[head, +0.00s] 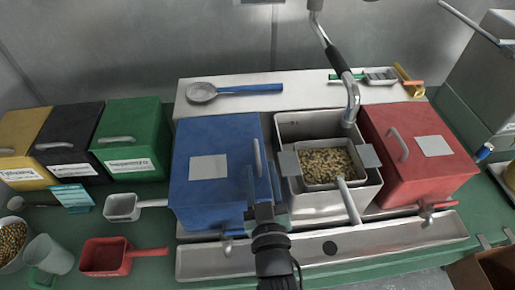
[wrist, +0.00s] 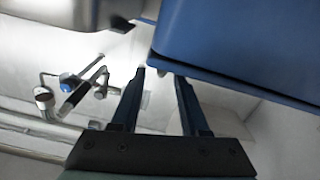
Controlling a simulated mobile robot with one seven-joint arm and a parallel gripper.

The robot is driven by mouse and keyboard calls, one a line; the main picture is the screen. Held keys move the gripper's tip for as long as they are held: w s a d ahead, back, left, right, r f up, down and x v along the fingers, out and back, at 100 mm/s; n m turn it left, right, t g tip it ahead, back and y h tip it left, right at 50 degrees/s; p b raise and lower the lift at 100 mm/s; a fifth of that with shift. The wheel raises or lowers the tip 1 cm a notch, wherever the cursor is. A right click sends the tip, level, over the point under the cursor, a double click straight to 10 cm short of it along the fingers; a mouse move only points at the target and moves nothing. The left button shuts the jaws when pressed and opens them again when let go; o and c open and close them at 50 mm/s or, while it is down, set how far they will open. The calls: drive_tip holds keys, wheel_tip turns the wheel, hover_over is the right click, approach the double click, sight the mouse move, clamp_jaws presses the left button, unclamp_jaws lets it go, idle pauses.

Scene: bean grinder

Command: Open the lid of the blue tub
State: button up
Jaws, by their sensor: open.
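The blue tub (head: 223,135) stands left of the middle, its lid shut. The lid carries a pale square label and a light bar handle (head: 257,158) near its right edge. A large blue face of the tub (wrist: 245,45) fills the upper right of the wrist view. My gripper (head: 262,182) is at the tub's right front side, close to the handle. The wrist view shows its two dark fingers (wrist: 160,75) apart with nothing between them. I cannot tell whether a finger touches the tub.
A metal hopper with beans (head: 326,165) stands just right of my gripper, and a red tub (head: 415,150) beyond it. A metal trough (head: 400,240) runs along the front. Green (head: 136,135), black and yellow tubs are at left. A blue-handled strainer (head: 235,89) lies behind the blue tub.

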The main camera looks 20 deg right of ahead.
sight(258, 150)
drive_tip(key=shift+b+x, duration=0.35)
drive_tip(key=shift+x, duration=2.75)
clamp_jaws()
